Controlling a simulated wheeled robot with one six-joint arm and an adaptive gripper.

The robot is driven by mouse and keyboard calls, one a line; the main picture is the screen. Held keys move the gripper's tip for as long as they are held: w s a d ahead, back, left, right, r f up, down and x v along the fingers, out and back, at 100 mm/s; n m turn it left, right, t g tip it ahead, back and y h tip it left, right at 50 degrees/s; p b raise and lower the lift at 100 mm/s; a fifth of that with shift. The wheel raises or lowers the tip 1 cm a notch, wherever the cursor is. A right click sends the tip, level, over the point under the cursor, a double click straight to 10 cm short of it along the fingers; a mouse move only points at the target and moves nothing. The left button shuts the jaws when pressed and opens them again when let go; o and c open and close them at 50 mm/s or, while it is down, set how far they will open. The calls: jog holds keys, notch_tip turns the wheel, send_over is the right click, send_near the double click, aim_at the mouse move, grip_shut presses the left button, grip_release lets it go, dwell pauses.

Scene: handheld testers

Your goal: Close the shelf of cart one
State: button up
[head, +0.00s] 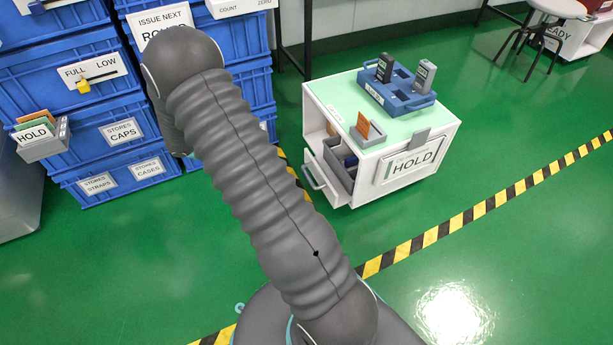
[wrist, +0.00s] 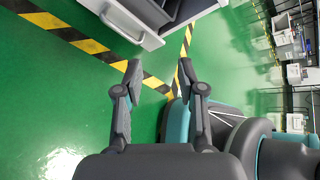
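A white cart (head: 372,194) with a mint top and a HOLD sign stands right of centre in the head view; its small sign text is too fine to read. Its low shelf (head: 323,178), a drawer with a bar handle (head: 312,170), sticks out on the cart's left side, with dark bins inside. In the wrist view the pulled-out shelf (wrist: 148,38) and its handle (wrist: 120,24) show at the top. My gripper (wrist: 158,70) is open and empty, with its fingertips apart from the shelf, below it in that picture. The head view does not show my gripper.
Blue storage bins (head: 85,85) are stacked at the left, with a grey HOLD card box (head: 45,140) on them. A blue rack (head: 395,92) with handheld testers and a small card holder (head: 368,132) stand on the cart. A stool (head: 545,25) is far right. Green floor around is clear.

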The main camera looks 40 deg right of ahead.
aim_at(307, 175)
jog(key=w+d+f+n+h, duration=0.1)
jog(key=d+f+n+h, duration=0.1)
jog(key=f+n, duration=0.5)
jog(key=w+d+f+n+h, duration=0.1)
jog(key=f+n+h, duration=0.15)
jog(key=f, duration=0.85)
jog(key=shift+n+t, duration=0.25)
jog(key=shift+t, duration=0.15)
jog(key=b+x, duration=0.1)
jog(key=x, duration=1.2)
jog(key=shift+s+d, duration=0.25)
jog(key=shift+d, duration=0.1)
grip_shut()
